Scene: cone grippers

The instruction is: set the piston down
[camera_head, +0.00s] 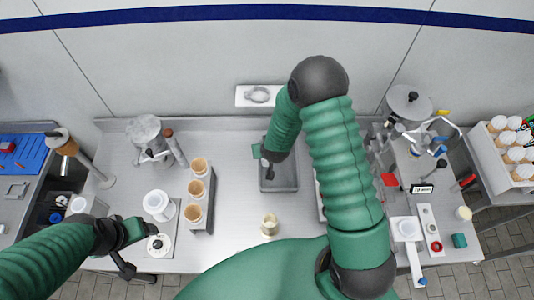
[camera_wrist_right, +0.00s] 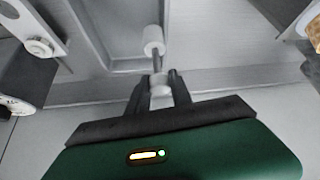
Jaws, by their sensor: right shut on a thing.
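The piston (camera_wrist_right: 153,40) shows in the right wrist view as a white cylindrical head on a thin grey rod, with a white part between my fingers. My right gripper (camera_wrist_right: 160,82) is shut on that near part. In the head view my right gripper (camera_head: 267,160) is over the left side of a grey tray (camera_head: 293,187); the piston is too small to make out clearly there. I cannot tell whether the piston touches the tray. My left gripper (camera_head: 140,250) is open and empty at the left, close to a white round piece (camera_head: 158,245).
A rack (camera_head: 200,225) with several tan-topped cups stands left of the tray. A small cream jar (camera_head: 269,224) stands in front of it. A white jug (camera_head: 157,204) is near my left gripper. A metal machine (camera_head: 410,105) stands at the right. The table between rack and tray is clear.

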